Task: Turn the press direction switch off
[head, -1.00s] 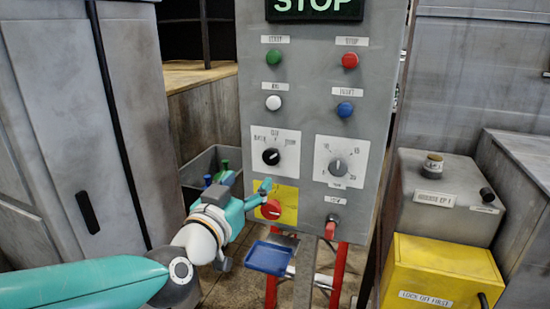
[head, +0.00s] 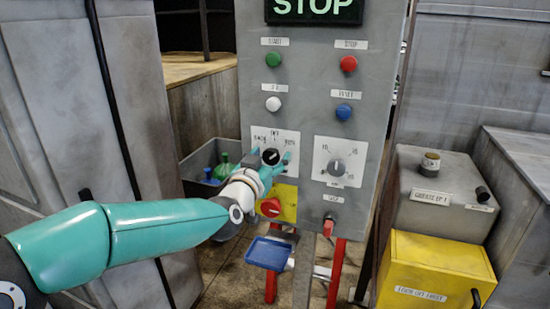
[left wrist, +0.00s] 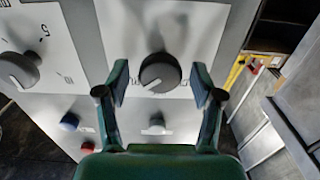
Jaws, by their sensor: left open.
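The press direction switch is a black rotary knob (head: 271,156) on a white plate on the grey control panel (head: 310,120). It also shows in the left wrist view (left wrist: 160,72), which sees the panel upside down. There its pale pointer line slants to the lower left, which is the upper right as the head sees it. My left gripper (head: 272,162) is open at the knob. In the left wrist view its fingers (left wrist: 159,82) stand on either side of the knob, with a gap visible on both sides. My right gripper is not in view.
A grey dial (head: 336,168) sits right of the switch, and a red knob on a yellow plate (head: 284,212) below it. Coloured buttons sit above. A red lever (head: 328,229) and blue tray (head: 268,253) are low down. A yellow box (head: 435,275) stands at right.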

